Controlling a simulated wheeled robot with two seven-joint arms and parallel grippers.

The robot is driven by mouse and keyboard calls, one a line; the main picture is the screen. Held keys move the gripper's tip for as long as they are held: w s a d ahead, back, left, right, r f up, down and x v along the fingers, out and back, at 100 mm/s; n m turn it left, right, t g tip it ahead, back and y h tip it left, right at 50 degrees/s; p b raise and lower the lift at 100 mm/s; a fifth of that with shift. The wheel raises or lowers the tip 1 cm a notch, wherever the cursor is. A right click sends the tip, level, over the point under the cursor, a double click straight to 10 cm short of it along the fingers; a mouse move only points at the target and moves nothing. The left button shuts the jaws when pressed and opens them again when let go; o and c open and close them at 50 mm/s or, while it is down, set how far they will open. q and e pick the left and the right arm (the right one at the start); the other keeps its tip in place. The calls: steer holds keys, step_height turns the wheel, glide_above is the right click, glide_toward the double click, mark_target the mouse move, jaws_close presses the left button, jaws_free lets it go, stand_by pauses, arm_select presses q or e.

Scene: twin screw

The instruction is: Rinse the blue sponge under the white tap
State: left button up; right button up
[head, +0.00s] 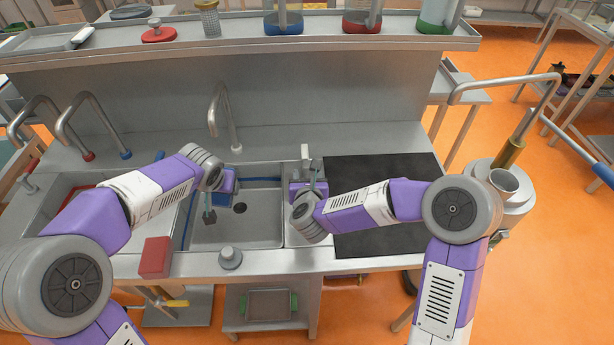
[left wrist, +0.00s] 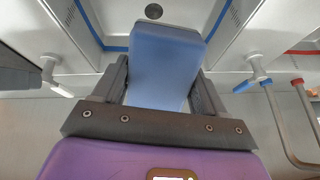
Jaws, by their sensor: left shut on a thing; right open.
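The blue sponge (head: 228,184) is at the left side of the blue-trimmed sink basin (head: 262,232). My left gripper (head: 219,197) is shut on it, partly hidden by my wrist. In the left wrist view the blue sponge (left wrist: 165,65) sits between both fingers, its flat face toward the camera. The tap with the white base (head: 236,148) stands behind the basin. No water is visible. My right gripper (head: 312,180) is open, right of the basin; its fingertips are small and partly hidden.
A red block (head: 154,257) and a grey round item (head: 230,257) sit on the counter's front edge. A black mat (head: 385,240) covers the right counter. Blue-based (head: 125,153) and red-based (head: 88,155) taps stand to the left. A shelf (head: 210,34) runs along the back.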

mark_target(221, 202)
arm_select(q)
steer(key=shift+s+d+b, duration=0.2)
steer(key=shift+s+b, duration=1)
steer(key=shift+s, duration=1)
arm_select(e)
steer(key=shift+f, duration=1.35)
arm_select(q)
steer(key=shift+s, duration=0.1)
arm_select(e)
steer(key=shift+r+p, duration=0.35)
steer(key=shift+r, duration=0.05)
arm_select(q)
steer(key=s+r, duration=0.4)
steer(key=s, duration=0.1)
steer(key=shift+d, duration=0.25)
arm_select(e)
steer(key=shift+f, duration=0.1)
